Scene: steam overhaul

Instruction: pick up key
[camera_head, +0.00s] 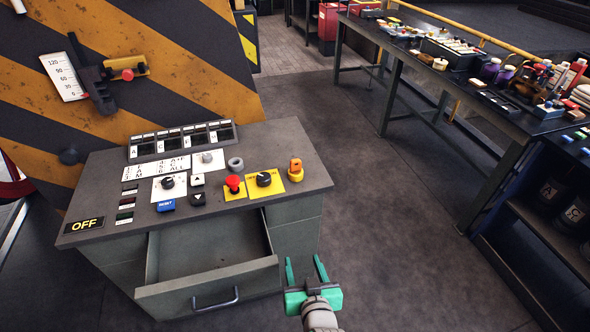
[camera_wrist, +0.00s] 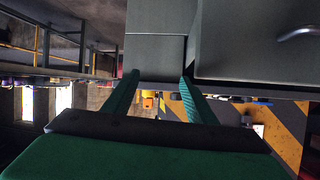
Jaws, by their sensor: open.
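I cannot make out a key for certain in either view. A small orange-red piece (camera_head: 295,170) stands at the right end of the grey control console (camera_head: 300,150); I cannot tell whether it is a key. The console's drawer (camera_head: 210,290) is pulled open, and its visible inside looks empty. My green gripper (camera_head: 305,264) is open and empty, in front of the console and just right of the drawer front. In the wrist view, my gripper's two fingers (camera_wrist: 160,82) are spread apart towards the grey console body (camera_wrist: 155,48), with nothing between them.
A red button (camera_head: 233,183), a black knob on a yellow plate (camera_head: 264,179) and an OFF sign (camera_head: 84,224) are on the console. A cluttered workbench (camera_head: 400,55) and dark shelf (camera_head: 540,215) stand right. The floor between (camera_head: 400,220) is clear.

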